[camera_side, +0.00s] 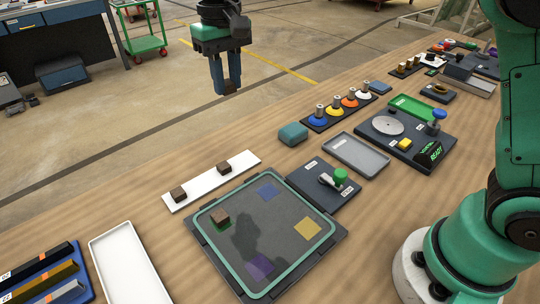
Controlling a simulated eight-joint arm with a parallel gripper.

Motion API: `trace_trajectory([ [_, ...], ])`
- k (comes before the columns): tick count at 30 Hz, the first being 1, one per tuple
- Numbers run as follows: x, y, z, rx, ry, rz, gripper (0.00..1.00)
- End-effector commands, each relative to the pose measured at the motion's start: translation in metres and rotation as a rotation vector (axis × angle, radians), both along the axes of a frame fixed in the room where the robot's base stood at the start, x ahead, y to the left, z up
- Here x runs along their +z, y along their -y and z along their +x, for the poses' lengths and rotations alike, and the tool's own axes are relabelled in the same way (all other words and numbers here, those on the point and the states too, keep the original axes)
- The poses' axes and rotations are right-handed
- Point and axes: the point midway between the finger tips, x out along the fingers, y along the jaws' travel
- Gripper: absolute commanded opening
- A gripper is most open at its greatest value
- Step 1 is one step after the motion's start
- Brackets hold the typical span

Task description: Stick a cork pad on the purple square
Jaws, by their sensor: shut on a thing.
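My gripper (229,90) is high at the top of the view, shut on a small dark brown cork pad (231,87) that shows only partly between its fingertips. The purple square (260,268) lies bare at the near edge of a grey, green-rimmed plate (285,221). My gripper is well above and beyond the plate in the picture. Another cork pad (220,214) sits on the green square (223,225) at the plate's left. Two more cork pads stand on a white strip (203,182): one to the left (179,194), one to the right (223,168).
The blue square (266,191) and yellow square (306,228) are bare. A dark block with a green-knobbed lever (334,178) adjoins the plate's right side. A white tray (129,266) stands at the left. A grey tray (357,154) and a teal block (293,133) lie behind.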

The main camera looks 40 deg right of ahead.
Motion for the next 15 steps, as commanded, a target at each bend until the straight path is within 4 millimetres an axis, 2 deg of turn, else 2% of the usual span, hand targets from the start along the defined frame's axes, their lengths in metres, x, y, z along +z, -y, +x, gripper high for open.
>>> trace_trajectory([
  [3,-0.022,-0.039,-0.034,0.018,0.0,0.0,0.0],
  [7,-0.051,-0.072,-0.083,0.023,0.0,0.0,0.0],
  [12,-0.082,-0.09,-0.144,0.026,0.0,0.0,0.0],
  [15,-0.094,-0.092,-0.169,0.026,0.0,0.001,0.0],
])
